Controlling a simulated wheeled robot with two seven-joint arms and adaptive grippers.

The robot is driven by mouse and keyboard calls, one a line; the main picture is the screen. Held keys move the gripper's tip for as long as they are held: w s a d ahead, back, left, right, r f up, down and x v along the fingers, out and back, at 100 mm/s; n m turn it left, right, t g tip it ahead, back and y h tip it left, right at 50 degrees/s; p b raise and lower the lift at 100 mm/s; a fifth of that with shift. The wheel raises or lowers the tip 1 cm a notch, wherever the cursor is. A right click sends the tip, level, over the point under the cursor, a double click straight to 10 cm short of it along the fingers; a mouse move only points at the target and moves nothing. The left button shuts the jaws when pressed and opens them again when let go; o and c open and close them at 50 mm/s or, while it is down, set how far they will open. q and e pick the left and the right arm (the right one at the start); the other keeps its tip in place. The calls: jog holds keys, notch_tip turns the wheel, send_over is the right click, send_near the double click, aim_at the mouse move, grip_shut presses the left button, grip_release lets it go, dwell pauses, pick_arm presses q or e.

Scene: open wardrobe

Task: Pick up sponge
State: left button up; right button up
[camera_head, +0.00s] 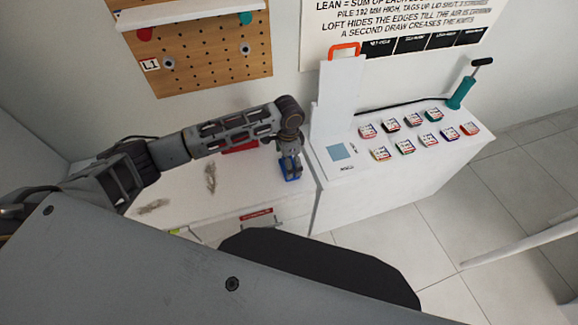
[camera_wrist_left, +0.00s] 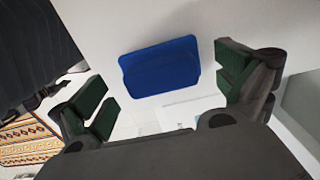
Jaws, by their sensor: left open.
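The sponge (camera_wrist_left: 160,68) is a blue block with rounded corners on the white surface. It shows between and ahead of my left gripper's green-padded fingers in the left wrist view. In the head view only a bit of the blue sponge (camera_head: 291,176) shows at the cabinet's right end, partly hidden by the gripper. My left gripper (camera_wrist_left: 170,90) is open, with a finger to either side of the sponge and gaps between. It also shows pointing down over the sponge in the head view (camera_head: 290,165). My right gripper is not in view.
A white panel with an orange handle (camera_head: 344,47) stands just right of my left gripper. Beyond it, a white cabinet top holds several small labelled packs (camera_head: 408,119) and a teal pump (camera_head: 461,93). A red item (camera_head: 240,146) lies behind my arm. Grey smudges (camera_head: 210,178) mark the left top.

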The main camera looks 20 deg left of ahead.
pick_arm(q)
jog(key=shift+f, duration=1.3)
jog(key=shift+s, duration=0.1)
jog(key=c, duration=1.1)
jog(key=shift+c, duration=0.2)
